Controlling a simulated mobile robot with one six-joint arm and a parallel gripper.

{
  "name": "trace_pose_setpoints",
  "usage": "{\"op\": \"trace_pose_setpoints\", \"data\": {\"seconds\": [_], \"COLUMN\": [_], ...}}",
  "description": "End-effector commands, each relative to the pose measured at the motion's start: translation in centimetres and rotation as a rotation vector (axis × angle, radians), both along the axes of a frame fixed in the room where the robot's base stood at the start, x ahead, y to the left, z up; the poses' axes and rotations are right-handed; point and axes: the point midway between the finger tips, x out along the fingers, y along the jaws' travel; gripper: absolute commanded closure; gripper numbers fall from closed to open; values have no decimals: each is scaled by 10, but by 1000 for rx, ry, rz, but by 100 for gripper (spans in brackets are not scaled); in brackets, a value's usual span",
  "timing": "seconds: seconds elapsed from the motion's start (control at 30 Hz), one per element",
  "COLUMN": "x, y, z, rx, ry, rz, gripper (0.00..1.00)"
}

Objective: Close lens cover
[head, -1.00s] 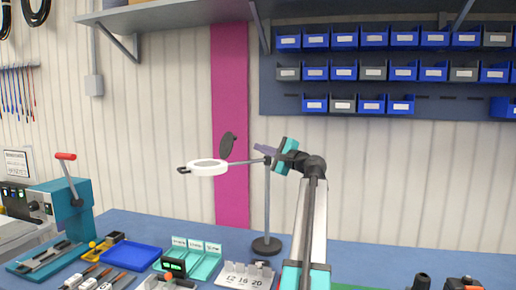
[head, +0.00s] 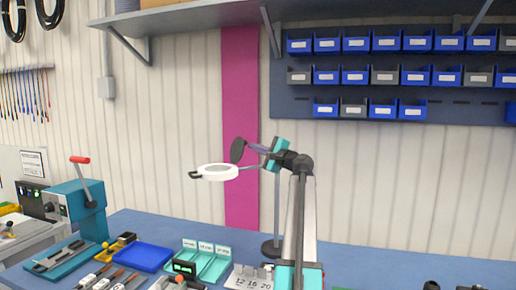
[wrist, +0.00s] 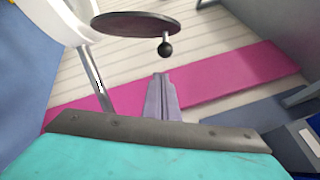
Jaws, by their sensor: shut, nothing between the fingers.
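The magnifier lamp has a white ring head (head: 217,172) on a thin arm and post. Its dark round lens cover (head: 238,150) stands raised, open, above the ring's right side. In the wrist view the cover (wrist: 135,24) shows as a dark disc with a small black ball knob (wrist: 165,48) below it, and part of the white ring (wrist: 52,20) shows at upper left. My gripper (head: 250,147) is shut and empty, just right of the cover in the head view. In the wrist view its fingertips (wrist: 161,76) point toward the knob, with a visible gap between them.
The lamp's post (head: 277,205) stands behind my arm on the blue workbench (head: 390,262). A blue tray (head: 142,257), teal trays (head: 207,262) and a teal machine (head: 80,205) sit to the left. Bins (head: 370,77) hang on the wall at upper right.

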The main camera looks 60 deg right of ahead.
Motion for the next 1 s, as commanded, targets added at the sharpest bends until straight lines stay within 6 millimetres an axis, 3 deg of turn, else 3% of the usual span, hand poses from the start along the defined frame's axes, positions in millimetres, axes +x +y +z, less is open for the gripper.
{"op": "trace_pose_setpoints", "data": {"seconds": [0.33, 1.0], "x": [-4, -3], "y": [22, 25], "z": [9, 10], "rx": [0, -15], "ry": [0, 6], "rz": [1, 2], "gripper": [100, 100]}}
